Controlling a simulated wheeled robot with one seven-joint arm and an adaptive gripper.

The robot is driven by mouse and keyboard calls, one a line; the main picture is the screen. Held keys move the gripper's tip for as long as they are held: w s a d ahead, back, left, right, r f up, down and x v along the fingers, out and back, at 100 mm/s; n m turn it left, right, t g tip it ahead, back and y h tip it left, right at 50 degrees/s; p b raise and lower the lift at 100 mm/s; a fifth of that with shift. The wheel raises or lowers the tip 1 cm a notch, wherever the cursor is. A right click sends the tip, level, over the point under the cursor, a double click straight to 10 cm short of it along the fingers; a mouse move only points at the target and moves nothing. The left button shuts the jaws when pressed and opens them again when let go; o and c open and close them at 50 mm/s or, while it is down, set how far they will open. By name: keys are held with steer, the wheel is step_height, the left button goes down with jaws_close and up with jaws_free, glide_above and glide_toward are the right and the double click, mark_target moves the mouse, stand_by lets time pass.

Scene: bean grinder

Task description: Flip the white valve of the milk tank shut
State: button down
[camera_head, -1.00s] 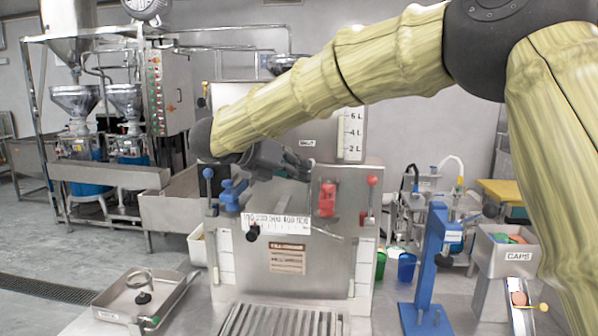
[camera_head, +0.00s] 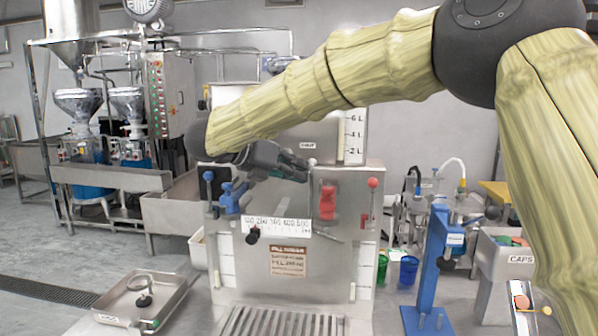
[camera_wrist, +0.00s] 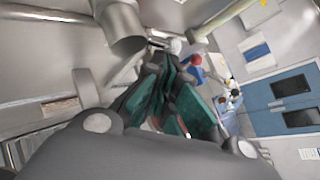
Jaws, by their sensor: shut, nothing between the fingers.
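The milk tank is the steel box (camera_head: 325,130) with a litre scale at the back of the machine, partly hidden behind my arm. A small white knob (camera_head: 312,162), apparently the white valve's, shows just right of my gripper (camera_head: 301,172) in the head view. My gripper is shut and empty, its tips close to the knob; I cannot tell whether they touch. In the wrist view, the white knob (camera_wrist: 178,46) is just beyond the dark fingers with green pads (camera_wrist: 172,78). The valve's handle and body are mostly hidden, so its position is unclear.
A red-knobbed lever (camera_head: 372,183) and red clamp (camera_head: 327,202) stand right of my gripper. A blue-knobbed lever (camera_head: 208,176) and blue clamp (camera_head: 231,197) stand left. A steel tray (camera_head: 180,298) is at lower left, a blue stand (camera_head: 431,260) at right.

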steer(key=s+a+f+b, duration=0.1)
steer(key=s+a, duration=0.1)
steer(key=a, duration=0.1)
steer(key=s+a+f+b, duration=0.2)
steer(key=s, duration=0.1)
steer(key=s+a+f+b, duration=0.2)
steer(key=s+a, duration=0.1)
steer(key=shift+s+a, duration=0.15)
steer(key=shift+a, duration=0.2)
stand_by(0.3)
